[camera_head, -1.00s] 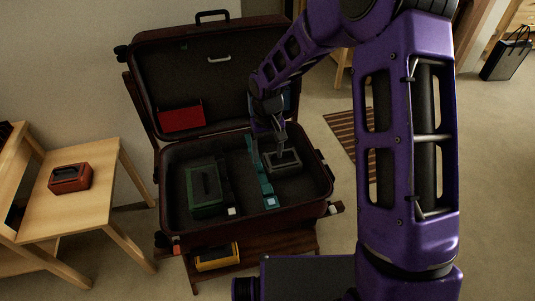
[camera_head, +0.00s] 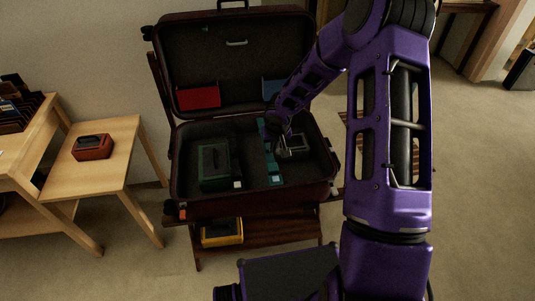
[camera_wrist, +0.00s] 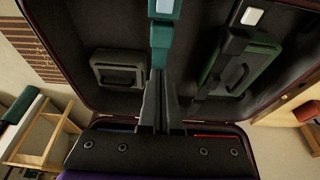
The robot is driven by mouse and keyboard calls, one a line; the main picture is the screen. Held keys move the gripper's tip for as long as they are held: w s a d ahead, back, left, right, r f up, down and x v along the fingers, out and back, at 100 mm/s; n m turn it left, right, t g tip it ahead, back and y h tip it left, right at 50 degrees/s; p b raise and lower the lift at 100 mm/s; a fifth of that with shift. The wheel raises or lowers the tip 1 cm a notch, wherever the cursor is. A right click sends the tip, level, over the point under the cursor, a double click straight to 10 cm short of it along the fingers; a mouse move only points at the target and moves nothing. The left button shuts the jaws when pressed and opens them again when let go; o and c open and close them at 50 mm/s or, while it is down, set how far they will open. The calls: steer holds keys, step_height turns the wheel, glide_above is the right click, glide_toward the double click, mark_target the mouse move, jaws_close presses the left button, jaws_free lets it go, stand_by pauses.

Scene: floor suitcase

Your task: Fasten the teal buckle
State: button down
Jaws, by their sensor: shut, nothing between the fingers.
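The teal buckle strap (camera_head: 272,165) runs front to back inside the open suitcase (camera_head: 190,196), with a pale square button (camera_head: 276,180) at its front end. In the wrist view the teal strap (camera_wrist: 161,38) comes down from the top edge, with its white button (camera_wrist: 165,6) at the top. My gripper (camera_wrist: 158,72) is shut and empty, its fingertips by the lower end of the teal piece; I cannot tell whether they touch. In the head view my gripper (camera_head: 283,152) is low inside the case, right of the strap, and my arm partly hides it.
A green case (camera_head: 214,163) with its own white button lies left of the strap, a grey case (camera_wrist: 118,68) on the other side. The raised lid (camera_head: 240,70) stands behind. A side table (camera_head: 98,170) with a red box (camera_head: 93,147) is at left.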

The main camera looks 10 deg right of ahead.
mark_target(271, 162)
steer(key=b+x, duration=0.1)
steer(key=x, duration=0.7)
steer(key=shift+w+f, duration=0.1)
steer(key=shift+f, duration=0.15)
